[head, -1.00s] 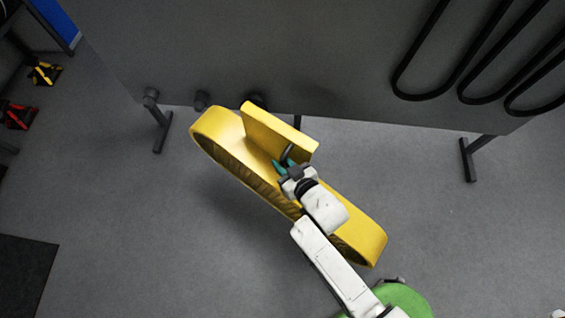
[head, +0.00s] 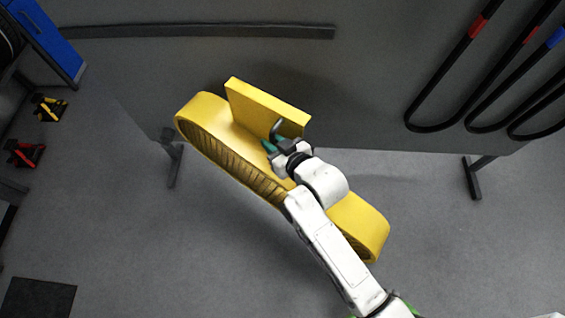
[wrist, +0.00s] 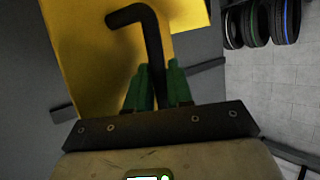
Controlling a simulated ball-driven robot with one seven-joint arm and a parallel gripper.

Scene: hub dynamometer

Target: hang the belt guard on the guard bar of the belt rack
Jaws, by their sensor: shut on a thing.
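The yellow belt guard (head: 355,215) is long with rounded ends and a raised flat flange (head: 265,108); it hangs tilted in front of the grey panel of the belt rack (head: 370,80). My gripper (head: 273,142) is shut on the guard's dark bent handle, which shows clearly between the green fingers in the wrist view (wrist: 152,45). A long dark horizontal bar (head: 200,31), seemingly the guard bar, runs along the panel above the guard in the head view. The guard is apart from it in that picture. In the wrist view the guard hides the bar's middle (wrist: 207,64).
Black belts (head: 440,95) with coloured bands hang on the panel at right. The rack's feet (head: 472,178) stand on the floor. A blue cabinet (head: 45,40) and red and yellow items (head: 25,153) are at left. Tyres (wrist: 262,22) show in the wrist view.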

